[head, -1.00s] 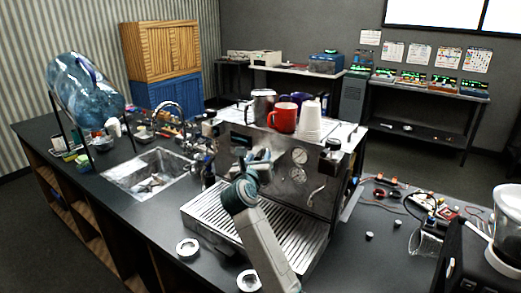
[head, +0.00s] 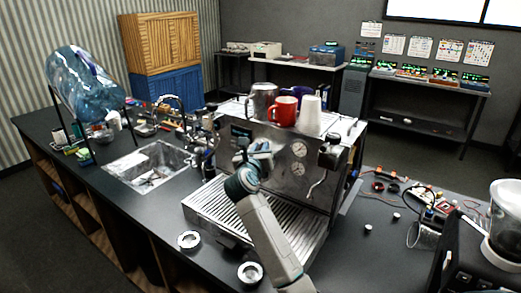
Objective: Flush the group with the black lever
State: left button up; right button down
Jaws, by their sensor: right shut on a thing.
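The espresso machine (head: 262,148) stands on the dark counter, with a steel front, two round gauges and a slatted drip tray (head: 290,232). My right gripper (head: 246,160) is at the left part of its front, just below a dark panel, above the drip tray. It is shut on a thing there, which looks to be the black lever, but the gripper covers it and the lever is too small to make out. A black-topped knob with a steam wand (head: 318,185) is at the machine's right. My left gripper is not in view.
A steel pitcher (head: 263,99), red mug (head: 284,110) and white cups (head: 310,115) stand on the machine. A sink (head: 150,167) is to the left. Two metal rings (head: 189,240) lie in front. A glass (head: 422,236) and a grinder (head: 470,262) are at right.

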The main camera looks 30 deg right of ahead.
jog(key=shift+w+a+f+m+g+h+b, duration=0.15)
jog(key=shift+m+g+h+b, duration=0.15)
jog(key=shift+b, duration=0.25)
jog(key=w+m+g+h+b, duration=0.1)
jog(key=m+g+b, duration=0.1)
jog(key=g+b, duration=0.1)
jog(key=w+a+m+g+h+b, duration=0.1)
jog(key=m+g+b, duration=0.1)
jog(key=b, duration=0.3)
jog(key=w+m+g+h+b, duration=0.1)
jog(key=m+g+h+b, duration=0.1)
jog(key=g+b, duration=0.2)
jog(key=shift+w+a+m, duration=0.2)
jog(key=shift+m, duration=0.1)
jog(key=shift+w+m+g+b, duration=0.15)
jog(key=shift+m+g+b, duration=0.25)
jog(key=shift+g+b, duration=0.25)
jog(key=shift+r+g, duration=0.2)
jog(key=shift+g, duration=0.15)
jog(key=c, duration=1.4)
grip_release()
jog(key=shift+w, duration=0.1)
jog(key=shift+o, duration=0.3)
jog(key=shift+a, duration=0.1)
